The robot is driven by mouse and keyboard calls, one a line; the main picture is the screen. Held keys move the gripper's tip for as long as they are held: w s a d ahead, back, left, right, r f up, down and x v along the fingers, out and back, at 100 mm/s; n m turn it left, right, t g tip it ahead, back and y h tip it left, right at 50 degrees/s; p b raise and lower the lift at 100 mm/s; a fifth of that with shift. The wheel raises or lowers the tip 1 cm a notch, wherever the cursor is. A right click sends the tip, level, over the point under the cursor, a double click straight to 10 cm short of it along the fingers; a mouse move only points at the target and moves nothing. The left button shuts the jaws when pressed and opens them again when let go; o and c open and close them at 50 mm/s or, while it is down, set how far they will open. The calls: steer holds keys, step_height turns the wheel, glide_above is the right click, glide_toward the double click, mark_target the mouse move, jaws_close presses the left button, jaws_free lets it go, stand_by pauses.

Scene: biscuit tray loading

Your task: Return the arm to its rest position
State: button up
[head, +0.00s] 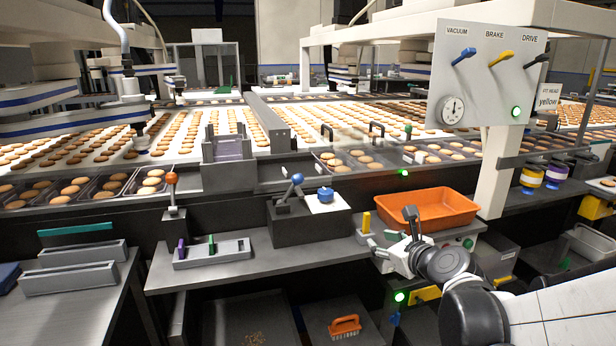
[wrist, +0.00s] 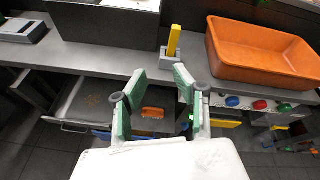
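My gripper (wrist: 159,88) shows in the wrist view with its two green-padded fingers spread apart and nothing between them. In the head view my gripper (head: 385,246) hangs over the front edge of the grey bench, left of and in front of the orange bin. My arm reaches in from the lower right corner of the head view. The fingertips are hard to make out there, but the gripper appears apart from the bin.
An orange bin (head: 428,208) stands on the bench, with a yellow-handled item (head: 366,222) beside it. A blue-knobbed lever (head: 297,180) and a grey rack (head: 212,253) are farther left. An orange brush (head: 345,326) lies low, below the bench. Biscuit conveyors run behind.

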steer(key=s+a+n+g+h, duration=0.1)
steer(key=s+n+g+h, duration=0.4)
steer(key=s+n, duration=2.25)
step_height(320, 180, up, 12)
steer(key=w+n+g+y+p, duration=0.1)
steer(key=n+p, duration=0.1)
steer(key=p, duration=1.1)
steer(key=shift+w+r+g+y, duration=0.15)
steer(key=shift+r+g+y, duration=0.05)
steer(key=shift+g+y, duration=0.1)
